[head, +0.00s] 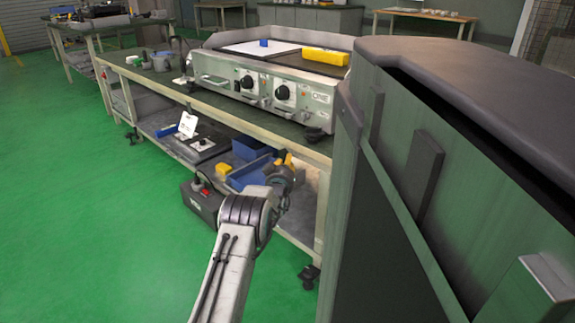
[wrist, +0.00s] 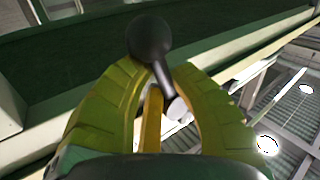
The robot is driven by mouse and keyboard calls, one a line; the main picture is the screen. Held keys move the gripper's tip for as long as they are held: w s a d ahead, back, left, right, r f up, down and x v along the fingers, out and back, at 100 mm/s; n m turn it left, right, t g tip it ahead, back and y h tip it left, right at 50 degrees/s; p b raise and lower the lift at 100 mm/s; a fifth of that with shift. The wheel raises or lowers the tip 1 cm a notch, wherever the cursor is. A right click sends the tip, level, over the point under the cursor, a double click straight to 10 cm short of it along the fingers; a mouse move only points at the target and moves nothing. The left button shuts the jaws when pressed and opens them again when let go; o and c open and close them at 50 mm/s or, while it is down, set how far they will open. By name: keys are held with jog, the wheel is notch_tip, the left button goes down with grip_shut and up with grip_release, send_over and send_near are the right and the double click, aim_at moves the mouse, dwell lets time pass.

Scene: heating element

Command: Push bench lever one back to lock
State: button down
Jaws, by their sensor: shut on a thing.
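The bench lever (wrist: 149,40) shows in the wrist view as a black ball knob with a short dark shaft ending in a pale tip. Its shaft lies between the yellow-green fingers of my gripper (wrist: 157,70), which are shut on it; the ball stands just beyond the fingertips. In the head view my gripper (head: 287,162) is small and partly hidden by my own wrist, low beside the front of the workbench (head: 160,87), below its top edge. The lever cannot be made out there, so its angle and lock position cannot be told.
A griddle (head: 270,88) with two black knobs stands on the bench. A yellow block (head: 326,56) lies on the griddle. A dark cabinet (head: 450,170) fills the right. Green floor at left is clear.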

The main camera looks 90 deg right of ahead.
jog(key=shift+w+d+f+m+h, duration=0.1)
jog(key=shift+w+f+m+h, duration=0.15)
jog(key=shift+m+h, duration=0.2)
jog(key=shift+r+m, duration=0.1)
jog(key=shift+m, duration=0.15)
jog(key=c, duration=1.4)
grip_release()
jog(key=shift+o, duration=0.2)
jog(key=v, duration=1.1)
jog(key=shift+a, duration=0.4)
jog(key=shift+w, duration=0.15)
